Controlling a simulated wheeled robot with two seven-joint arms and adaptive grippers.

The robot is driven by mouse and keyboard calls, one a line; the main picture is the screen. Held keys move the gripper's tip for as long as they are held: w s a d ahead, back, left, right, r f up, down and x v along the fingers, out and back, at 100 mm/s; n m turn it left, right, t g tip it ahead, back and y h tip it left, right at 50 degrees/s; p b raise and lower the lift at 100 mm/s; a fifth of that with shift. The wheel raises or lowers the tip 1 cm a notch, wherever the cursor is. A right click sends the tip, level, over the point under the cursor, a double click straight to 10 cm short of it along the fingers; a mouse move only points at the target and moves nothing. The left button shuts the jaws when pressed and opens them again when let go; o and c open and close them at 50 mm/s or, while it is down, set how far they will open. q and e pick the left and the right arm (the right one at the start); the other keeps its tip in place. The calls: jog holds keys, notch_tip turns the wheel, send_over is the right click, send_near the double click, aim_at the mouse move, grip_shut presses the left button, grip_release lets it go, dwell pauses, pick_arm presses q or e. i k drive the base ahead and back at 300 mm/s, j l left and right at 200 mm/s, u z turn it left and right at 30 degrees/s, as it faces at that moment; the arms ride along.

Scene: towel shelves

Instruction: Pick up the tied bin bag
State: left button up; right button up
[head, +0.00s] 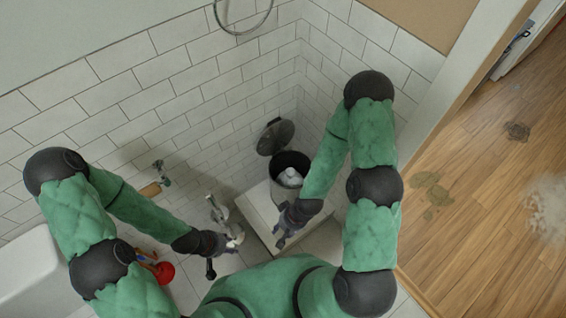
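A white tied bin bag (290,177) sits inside a dark round bin (300,160). The bin's dark lid (275,136) stands open, tilted towards the tiled wall. The bin stands on a pale square platform (262,208) in the corner. My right gripper (281,236) is in front of the bin, below the bag in the picture and apart from it. My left gripper (224,262) is further left and lower, away from the bin. Both grippers are small and dark here, so their finger gaps are unclear.
White tiled walls (200,85) meet in the corner behind the bin. A red plunger-like object (164,271) lies at lower left, near a white basin or tub (25,268). A wall fitting (161,172) juts out at left. Wooden floor (490,200) with stains lies beyond the doorway.

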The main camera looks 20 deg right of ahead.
aim_at(290, 178)
jog(key=k+j+u, duration=0.1)
jog(key=k+u, duration=0.15)
jog(key=k, duration=0.4)
jog(key=l+u, duration=0.25)
jog(key=u, duration=0.2)
jog(key=l+u, duration=0.25)
jog(key=u, duration=0.2)
jog(key=l+u, duration=0.3)
jog(key=u, duration=0.15)
jog(key=l, duration=0.35)
jog(key=k+l, duration=0.15)
jog(key=l, duration=0.6)
jog(key=k, duration=0.05)
